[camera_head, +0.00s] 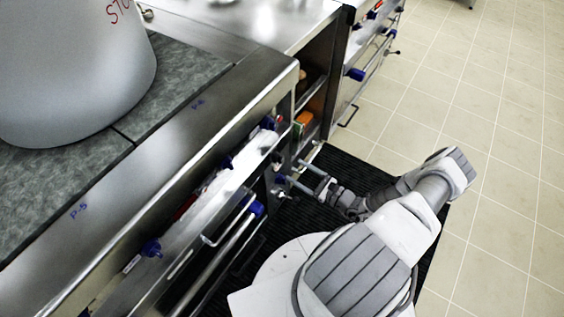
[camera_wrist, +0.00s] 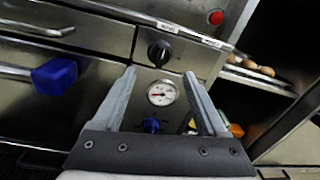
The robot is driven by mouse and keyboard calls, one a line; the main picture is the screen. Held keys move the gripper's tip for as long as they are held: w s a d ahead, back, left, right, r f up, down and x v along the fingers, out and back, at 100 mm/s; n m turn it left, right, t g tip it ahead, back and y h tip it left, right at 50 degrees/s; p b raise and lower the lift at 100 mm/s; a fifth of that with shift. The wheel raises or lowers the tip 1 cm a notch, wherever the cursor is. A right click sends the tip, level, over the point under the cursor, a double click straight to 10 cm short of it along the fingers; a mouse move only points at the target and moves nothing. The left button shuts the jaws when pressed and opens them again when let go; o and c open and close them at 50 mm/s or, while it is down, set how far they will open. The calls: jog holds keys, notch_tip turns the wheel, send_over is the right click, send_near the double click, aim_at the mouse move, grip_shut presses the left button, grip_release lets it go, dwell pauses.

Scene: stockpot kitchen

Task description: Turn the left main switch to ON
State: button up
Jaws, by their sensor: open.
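A black rotary knob (camera_wrist: 159,52) sits on the steel front panel in the wrist view, between and just beyond my fingertips. It looks like the main switch; its ON and OFF marks are too small to read. My gripper (camera_wrist: 160,74) is open, with nothing between its fingers. It points at the panel, and no contact with the knob shows. In the head view, my gripper (camera_head: 288,172) is at the stove's front, low near its far end. The knob cannot be made out there.
A round gauge (camera_wrist: 162,93) and a blue knob (camera_wrist: 152,126) sit below the black knob. A red button (camera_wrist: 216,17) is up right. A blue handle (camera_wrist: 54,77) juts out at left. A large pot (camera_head: 70,70) stands on the stove. Open shelves (camera_head: 312,85) lie beyond.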

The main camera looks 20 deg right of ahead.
aim_at(278, 159)
jog(key=x, duration=0.7)
jog(key=shift+w+b, duration=0.15)
jog(key=shift+b, duration=0.15)
jog(key=shift+a, duration=0.1)
grip_shut()
